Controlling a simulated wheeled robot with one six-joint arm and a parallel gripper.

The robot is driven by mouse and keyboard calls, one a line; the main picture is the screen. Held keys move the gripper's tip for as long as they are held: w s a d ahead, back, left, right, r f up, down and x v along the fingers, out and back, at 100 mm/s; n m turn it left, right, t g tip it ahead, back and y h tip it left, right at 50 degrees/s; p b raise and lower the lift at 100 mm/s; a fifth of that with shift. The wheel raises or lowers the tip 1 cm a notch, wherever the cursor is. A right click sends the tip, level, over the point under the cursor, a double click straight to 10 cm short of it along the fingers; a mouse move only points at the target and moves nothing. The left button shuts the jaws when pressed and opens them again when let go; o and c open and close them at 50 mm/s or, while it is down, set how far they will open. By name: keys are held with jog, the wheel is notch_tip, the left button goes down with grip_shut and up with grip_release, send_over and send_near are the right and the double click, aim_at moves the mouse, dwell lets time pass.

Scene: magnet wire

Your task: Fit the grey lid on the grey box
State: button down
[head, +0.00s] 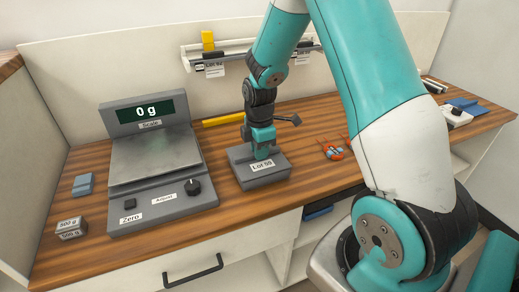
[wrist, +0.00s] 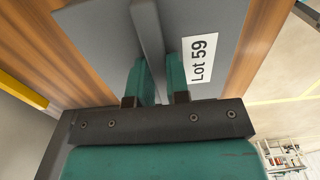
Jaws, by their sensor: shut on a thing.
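The grey lid (wrist: 205,22) fills much of the wrist view, with a raised bar-shaped handle and a white "Lot 59" label. My gripper (wrist: 158,80) is shut on the handle, one teal finger on each side. In the head view, my gripper (head: 262,150) points down onto the lid, which lies over the grey box (head: 266,182) in the middle of the bench. Lid and box look like one block there. I cannot tell whether the lid is fully seated or a small gap remains. The inside of the box is hidden.
A grey scale (head: 155,165) reading 0 g stands left of the box, with weights (head: 72,228) at the far left. A yellow bar (head: 223,119) lies behind the box. An orange-red item (head: 333,152) lies to the right. A wall rail (head: 228,52) runs behind my arm.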

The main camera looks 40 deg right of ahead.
jog(key=shift+f, duration=0.25)
dwell(0.5)
jog(key=c, duration=1)
grip_release()
notch_tip(320, 180, up, 8)
jog(key=p, duration=0.7)
jog(key=shift+r, duration=0.1)
